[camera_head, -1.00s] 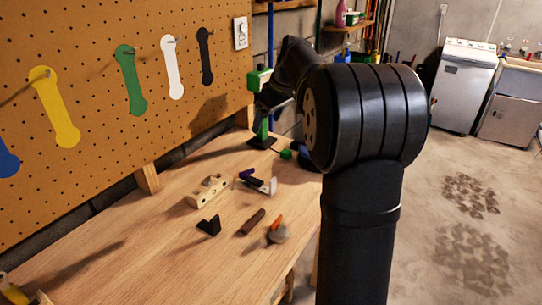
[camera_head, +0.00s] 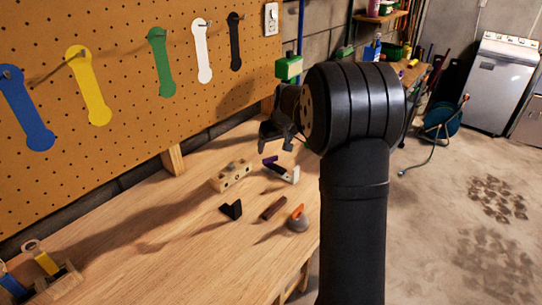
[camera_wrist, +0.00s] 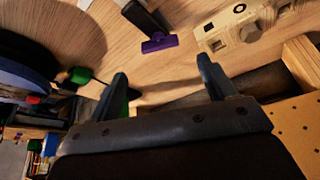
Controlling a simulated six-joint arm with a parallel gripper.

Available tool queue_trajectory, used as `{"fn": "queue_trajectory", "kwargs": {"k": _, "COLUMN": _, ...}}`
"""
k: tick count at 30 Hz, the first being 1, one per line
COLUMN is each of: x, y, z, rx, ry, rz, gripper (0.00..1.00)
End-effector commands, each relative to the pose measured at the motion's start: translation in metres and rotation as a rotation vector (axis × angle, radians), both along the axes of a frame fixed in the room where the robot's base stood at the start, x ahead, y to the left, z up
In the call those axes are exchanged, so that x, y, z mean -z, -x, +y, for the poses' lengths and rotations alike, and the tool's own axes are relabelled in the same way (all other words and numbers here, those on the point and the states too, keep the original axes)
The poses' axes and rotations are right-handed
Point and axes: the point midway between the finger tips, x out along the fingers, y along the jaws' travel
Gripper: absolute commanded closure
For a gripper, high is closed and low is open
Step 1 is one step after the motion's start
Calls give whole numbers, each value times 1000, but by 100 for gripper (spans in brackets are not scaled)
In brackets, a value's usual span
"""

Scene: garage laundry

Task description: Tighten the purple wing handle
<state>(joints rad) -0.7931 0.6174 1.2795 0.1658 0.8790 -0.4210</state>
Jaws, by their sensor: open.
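The purple wing handle (camera_head: 270,160) is a small piece at the back end of a white and black part (camera_head: 284,175) on the workbench. In the wrist view the purple handle (camera_wrist: 160,43) shows as a flat bar beside a black piece, just beyond the gap between my fingers. My gripper (camera_wrist: 162,70) is open, with nothing between its fingers. In the head view my gripper (camera_head: 276,138) hangs over the bench behind the purple handle, partly hidden by my own arm. The handle's exact fit on the part cannot be told.
A light wooden block (camera_head: 232,176) with a knob stands left of the handle. A black bracket (camera_head: 232,209), a brown bar (camera_head: 273,208) and a grey piece with an orange top (camera_head: 298,222) lie nearer. The pegboard (camera_head: 130,140) rises behind; the bench's left middle is clear.

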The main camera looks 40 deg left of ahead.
Motion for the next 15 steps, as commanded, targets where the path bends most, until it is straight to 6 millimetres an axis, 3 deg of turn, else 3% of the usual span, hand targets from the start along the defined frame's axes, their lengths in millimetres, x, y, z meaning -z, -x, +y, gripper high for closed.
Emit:
{"fn": "queue_trajectory", "kwargs": {"k": 6, "x": 41, "y": -7, "z": 15, "rx": 0, "ry": 1, "rz": 2, "gripper": 24}}
{"fn": "queue_trajectory", "kwargs": {"k": 15, "x": 64, "y": -12, "z": 24, "rx": 0, "ry": -1, "rz": -2, "gripper": 24}}
